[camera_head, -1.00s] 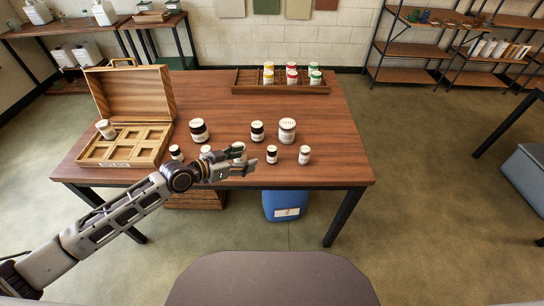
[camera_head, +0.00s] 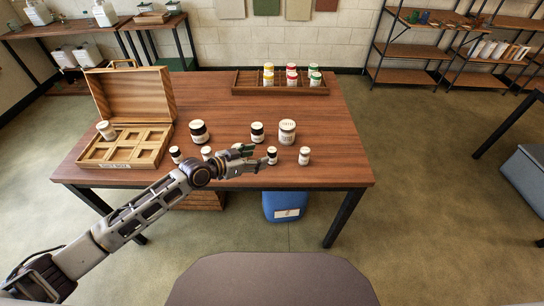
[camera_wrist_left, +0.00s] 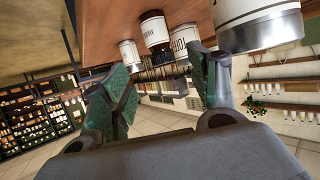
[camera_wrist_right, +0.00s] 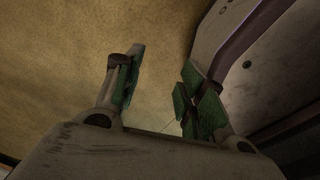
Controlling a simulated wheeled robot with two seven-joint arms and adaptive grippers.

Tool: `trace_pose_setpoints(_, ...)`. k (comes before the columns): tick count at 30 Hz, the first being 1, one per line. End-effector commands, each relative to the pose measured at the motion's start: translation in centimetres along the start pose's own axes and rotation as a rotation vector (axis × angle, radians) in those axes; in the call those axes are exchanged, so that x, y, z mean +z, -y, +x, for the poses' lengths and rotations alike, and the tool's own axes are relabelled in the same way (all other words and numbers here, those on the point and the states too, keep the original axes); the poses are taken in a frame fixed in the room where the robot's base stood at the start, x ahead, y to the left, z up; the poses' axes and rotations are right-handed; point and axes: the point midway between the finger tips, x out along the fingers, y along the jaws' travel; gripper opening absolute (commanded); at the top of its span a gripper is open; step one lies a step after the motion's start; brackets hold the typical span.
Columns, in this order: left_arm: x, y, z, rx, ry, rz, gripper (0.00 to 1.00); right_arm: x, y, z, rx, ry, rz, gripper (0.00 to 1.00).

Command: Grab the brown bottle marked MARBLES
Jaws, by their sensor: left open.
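Several small dark brown bottles with white labels stand on the wooden table (camera_head: 340,168). Their names are too small to read in the head view, so I cannot tell which is marked MARBLES. My left gripper (camera_head: 261,158) is open and empty at the table's front edge, by a small dark bottle (camera_head: 272,156). In the left wrist view, a brown bottle (camera_wrist_left: 155,30) shows past the open fingers (camera_wrist_left: 163,80), apart from them; its label is not legible. My right gripper (camera_wrist_right: 163,88) is open and empty over bare floor, out of the head view.
An open wooden case (camera_head: 126,160) with compartments stands at the left. A wooden rack (camera_head: 280,89) with coloured jars is at the back. Larger jars (camera_head: 287,132) (camera_head: 198,131) stand behind the front row. A small bottle (camera_head: 304,156) is at the right. The table's right side is clear.

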Motion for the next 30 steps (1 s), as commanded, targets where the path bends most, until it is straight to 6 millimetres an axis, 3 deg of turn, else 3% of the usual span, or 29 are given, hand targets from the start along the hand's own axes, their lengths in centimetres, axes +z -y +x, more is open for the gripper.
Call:
trace_pose_setpoints(12, 0.0, 0.0, 3.1, 0.001, 0.000, -0.001, 0.60, 0.0, -0.2, 0.0, 0.002, 0.000, -0.001, 0.40)
trace_pose_setpoints(23, 0.0, 0.0, 3.4, 0.001, 0.000, 0.000, 0.60, -0.2, 1.2, 0.0, -0.012, -0.003, 0.005, 0.40)
trace_pose_setpoints(30, -0.1, 0.0, 3.8, 0.001, -0.001, 0.000, 0.60, -0.2, 1.0, -0.1, -0.010, -0.002, 0.004, 0.40)
